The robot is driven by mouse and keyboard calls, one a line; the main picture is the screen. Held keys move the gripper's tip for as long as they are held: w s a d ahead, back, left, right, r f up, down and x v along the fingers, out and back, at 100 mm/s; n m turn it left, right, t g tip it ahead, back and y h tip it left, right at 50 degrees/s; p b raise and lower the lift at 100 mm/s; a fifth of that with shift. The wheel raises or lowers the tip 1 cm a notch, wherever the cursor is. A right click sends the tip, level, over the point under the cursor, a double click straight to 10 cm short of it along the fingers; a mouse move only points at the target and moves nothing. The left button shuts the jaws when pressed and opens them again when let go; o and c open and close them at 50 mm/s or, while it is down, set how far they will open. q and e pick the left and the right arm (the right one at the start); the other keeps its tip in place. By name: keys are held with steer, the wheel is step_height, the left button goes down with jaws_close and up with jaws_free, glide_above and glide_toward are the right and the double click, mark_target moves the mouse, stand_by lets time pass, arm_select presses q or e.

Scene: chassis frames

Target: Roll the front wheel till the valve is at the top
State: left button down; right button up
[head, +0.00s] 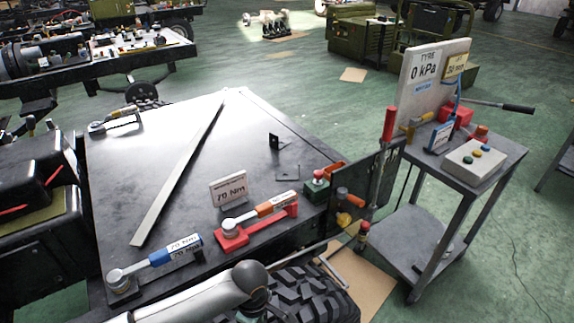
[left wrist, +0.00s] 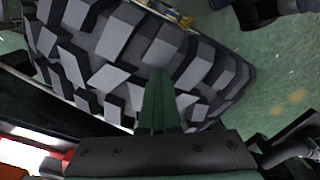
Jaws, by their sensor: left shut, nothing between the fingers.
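The front wheel's tyre (head: 312,292), black with chunky tread blocks, shows at the bottom of the head view, partly behind my left arm. Its tread (left wrist: 110,50) fills much of the left wrist view. My left gripper (left wrist: 158,78) is shut and empty, its narrow greenish fingers pointing at the tread blocks. The tips overlap the tread in the picture; I cannot tell whether they touch it. In the head view the fingers are hidden behind my arm. The valve does not show in either view. My right gripper is not in view.
A dark flat bench top (head: 130,165) holds a long metal bar (head: 180,165), a blue torque wrench (head: 155,260), a red-orange one (head: 258,212) and a "70 Nm" sign (head: 229,190). A grey cart (head: 425,245) with a "0 kPa" tyre board (head: 428,85) stands right.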

mark_target(276, 317)
arm_select(q)
steer(key=shift+w+d+f, duration=0.15)
steer(key=shift+w+d, duration=0.25)
steer(key=shift+d, duration=0.25)
steer(key=shift+d, duration=0.1)
steer(key=shift+w+d, duration=0.2)
steer(key=shift+d, duration=0.05)
steer(key=shift+w+d+f, duration=0.1)
steer(key=shift+w+d, duration=0.5)
steer(key=shift+d, duration=0.35)
steer(key=shift+d, duration=0.1)
steer(key=shift+w+d+f+b, duration=0.1)
steer(key=shift+w+d+b, duration=0.35)
steer(key=shift+d, duration=0.2)
steer(key=shift+w+d+f+b, duration=0.1)
steer(key=shift+w+d+b, duration=0.2)
steer(key=shift+w+d, duration=0.25)
steer(key=shift+r, duration=0.2)
